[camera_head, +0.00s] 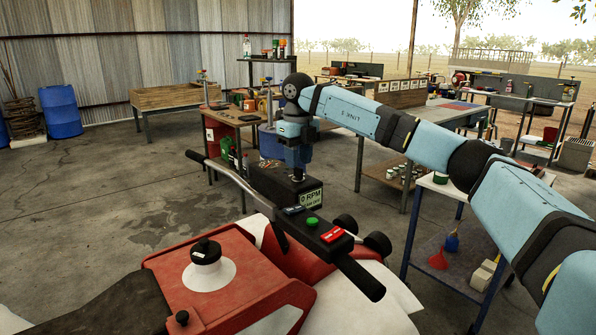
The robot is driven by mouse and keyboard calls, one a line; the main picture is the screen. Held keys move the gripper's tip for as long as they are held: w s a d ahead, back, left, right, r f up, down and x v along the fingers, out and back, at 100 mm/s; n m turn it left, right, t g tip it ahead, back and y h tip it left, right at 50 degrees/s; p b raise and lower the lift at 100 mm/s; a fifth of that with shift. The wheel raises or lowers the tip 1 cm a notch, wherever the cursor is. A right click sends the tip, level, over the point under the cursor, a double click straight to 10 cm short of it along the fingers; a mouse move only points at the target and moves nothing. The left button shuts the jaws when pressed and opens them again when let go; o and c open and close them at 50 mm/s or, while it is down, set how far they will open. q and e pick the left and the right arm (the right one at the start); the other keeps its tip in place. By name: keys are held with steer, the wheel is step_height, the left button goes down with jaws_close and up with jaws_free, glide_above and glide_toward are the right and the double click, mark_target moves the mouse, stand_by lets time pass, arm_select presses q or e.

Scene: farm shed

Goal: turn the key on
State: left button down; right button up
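A red and white vehicle (230,272) with black handlebars stands in front of me. Its black dash box (268,184) carries a green display (311,198) reading "0 RPM". My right arm comes in from the right, and its gripper (297,176) points down at the top of the dash box, at or just above it. The key cannot be made out; the gripper covers that spot. Whether the fingers are open or shut on something is too small to tell. My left gripper is not in view.
The handlebar (335,248) crosses below the gripper, with a green button (312,221) and a red switch (332,235). A blue-legged workbench (450,190) stands close on the right, under my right arm. Open concrete floor (80,215) lies to the left.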

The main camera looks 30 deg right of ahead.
mark_target(298, 172)
steer(key=shift+f, duration=1.6)
jaws_close()
